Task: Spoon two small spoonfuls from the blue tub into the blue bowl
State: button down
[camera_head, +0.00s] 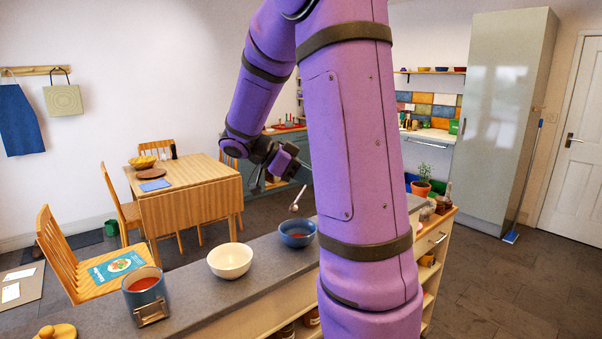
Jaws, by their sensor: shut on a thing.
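The blue tub (133,299) stands on the grey counter at the lower left, with red contents and a metal clip or label on its front. My gripper (294,170) is above and behind the blue bowl, partly hidden by my purple arm. It is shut on a spoon (295,207), which hangs tilted with its head down, above the blue bowl and apart from it. I cannot tell whether the spoon's head carries anything.
A white bowl (230,269) stands between the tub and the blue bowl. A potted plant (421,187) and jars stand at the right, past my arm. A wooden table (190,209) with chairs is behind.

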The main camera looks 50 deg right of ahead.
jog(key=s+d+f+t+y, duration=0.1)
jog(key=s+d+t+y, duration=0.4)
jog(key=t+y, duration=0.3)
jog(key=shift+d+f, duration=0.15)
jog(key=shift+f, duration=0.25)
dwell(0.6)
